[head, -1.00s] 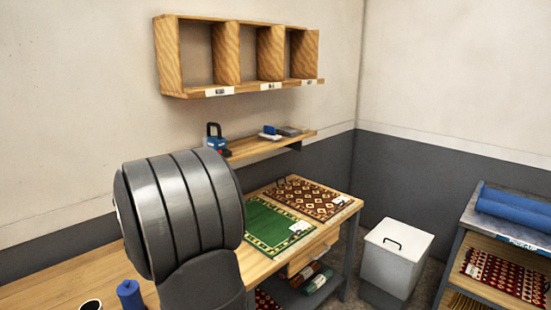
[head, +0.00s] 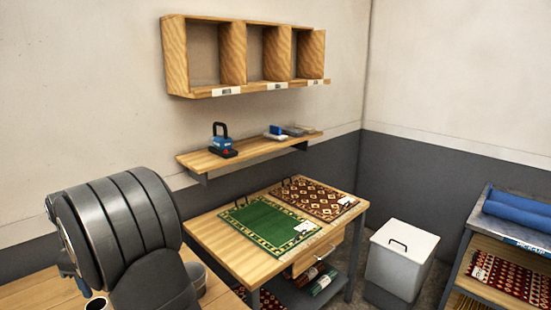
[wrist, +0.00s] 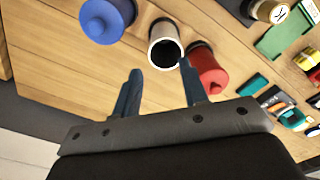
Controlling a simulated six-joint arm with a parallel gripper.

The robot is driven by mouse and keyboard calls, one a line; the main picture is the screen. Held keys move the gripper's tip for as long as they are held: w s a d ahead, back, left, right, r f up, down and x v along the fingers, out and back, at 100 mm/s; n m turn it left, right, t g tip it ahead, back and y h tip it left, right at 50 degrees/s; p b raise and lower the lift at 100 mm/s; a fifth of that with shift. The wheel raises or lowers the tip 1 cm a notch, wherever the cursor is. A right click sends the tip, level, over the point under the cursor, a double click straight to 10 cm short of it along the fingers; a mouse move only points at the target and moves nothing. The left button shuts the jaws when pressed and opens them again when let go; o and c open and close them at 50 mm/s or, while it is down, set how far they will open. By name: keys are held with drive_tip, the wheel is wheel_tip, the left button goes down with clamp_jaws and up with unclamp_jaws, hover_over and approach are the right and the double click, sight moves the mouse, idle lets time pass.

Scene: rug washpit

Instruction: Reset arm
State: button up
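My gripper (wrist: 160,88) shows in the wrist view with its two blue fingers apart and nothing between them. Beyond the fingertips, a white cup-like container with a dark inside (wrist: 165,48) stands on a wooden bench top (wrist: 235,70). I cannot tell how far the fingertips are from it. In the head view my arm fills the lower left and hides most of that bench. The gripper's fingers cannot be made out there.
A blue lidded jar (wrist: 105,18) and a red one (wrist: 208,72) flank the white container. A table (head: 215,240) holds a green rug (head: 268,226) and a red patterned rug (head: 312,198). A shelf (head: 195,160), wall cubbies (head: 232,52) and a white bin (head: 400,262) stand around it.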

drive_tip(key=shift+s+a+f, duration=0.3)
drive_tip(key=shift+a+f, duration=0.45)
drive_tip(key=shift+f, duration=0.1)
drive_tip(key=o, duration=1.3)
drive_tip(key=s+r+n, duration=0.1)
drive_tip(key=s+r, duration=0.1)
drive_tip(key=s+d+r+n, duration=0.1)
drive_tip(key=s+r, duration=0.1)
drive_tip(key=s+r+n, duration=0.1)
drive_tip(key=s, duration=0.1)
drive_tip(key=shift+s+d+r+n, duration=0.2)
drive_tip(key=shift+d+r+n, duration=0.15)
drive_tip(key=shift+r+n, duration=0.05)
drive_tip(key=s+d+r+n, duration=0.4)
drive_tip(key=s+r+n, duration=0.1)
drive_tip(key=s, duration=0.3)
wheel_tip(320, 180, down, 9)
drive_tip(key=shift+f, duration=0.2)
wheel_tip(320, 180, up, 10)
